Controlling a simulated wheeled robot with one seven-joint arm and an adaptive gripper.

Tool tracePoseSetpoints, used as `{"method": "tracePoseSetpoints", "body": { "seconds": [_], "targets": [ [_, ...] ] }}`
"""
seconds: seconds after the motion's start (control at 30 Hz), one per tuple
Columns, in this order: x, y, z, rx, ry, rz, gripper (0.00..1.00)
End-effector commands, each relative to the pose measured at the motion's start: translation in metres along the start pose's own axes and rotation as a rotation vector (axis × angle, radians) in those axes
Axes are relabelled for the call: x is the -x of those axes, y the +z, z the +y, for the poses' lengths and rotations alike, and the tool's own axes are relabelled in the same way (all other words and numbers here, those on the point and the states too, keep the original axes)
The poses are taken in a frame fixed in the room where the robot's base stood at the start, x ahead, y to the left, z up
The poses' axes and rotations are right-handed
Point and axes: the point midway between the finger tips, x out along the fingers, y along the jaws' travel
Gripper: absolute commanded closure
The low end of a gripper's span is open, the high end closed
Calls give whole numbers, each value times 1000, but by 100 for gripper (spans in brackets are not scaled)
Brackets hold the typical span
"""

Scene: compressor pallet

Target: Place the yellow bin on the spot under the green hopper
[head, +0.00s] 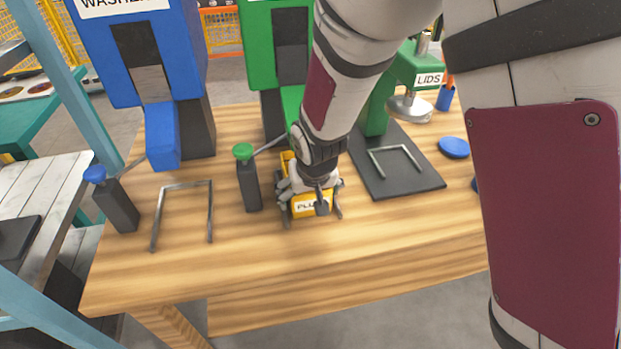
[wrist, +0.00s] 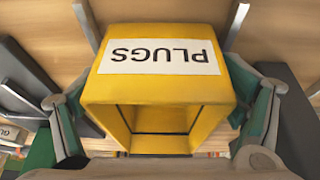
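The yellow bin (head: 311,206) bears a white PLUGS label and stands on the wooden table in front of the green hopper (head: 273,48). In the wrist view the bin (wrist: 160,92) fills the middle, its label upside down and its open inside facing the camera. Thin metal rails run along both sides of it. My gripper (head: 308,192) is right over the bin. In the wrist view its fingers (wrist: 160,112) are on either side of the bin, very close to its walls. Whether they touch it cannot be made out. My arm hides part of the hopper and the bin's back.
The blue washer hopper (head: 140,60) stands left, with an empty metal bracket (head: 183,184) in front. Green-knobbed (head: 243,151) and blue-knobbed (head: 95,174) levers stand nearby. Right are the LIDS press (head: 415,72), its dark plate (head: 405,183) and a blue disc (head: 453,147). The table's front strip is clear.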

Motion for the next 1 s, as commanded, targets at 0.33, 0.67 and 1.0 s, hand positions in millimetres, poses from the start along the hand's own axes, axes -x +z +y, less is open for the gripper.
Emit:
{"method": "tracePoseSetpoints", "body": {
  "seconds": [0.33, 0.67, 1.0],
  "targets": [
    [1, 0, 0, 0, 0, 0, 4],
    [47, -2, -1, 0, -2, 4, 4],
    [109, -1, -1, 1, -2, 2, 4]
  ]
}}
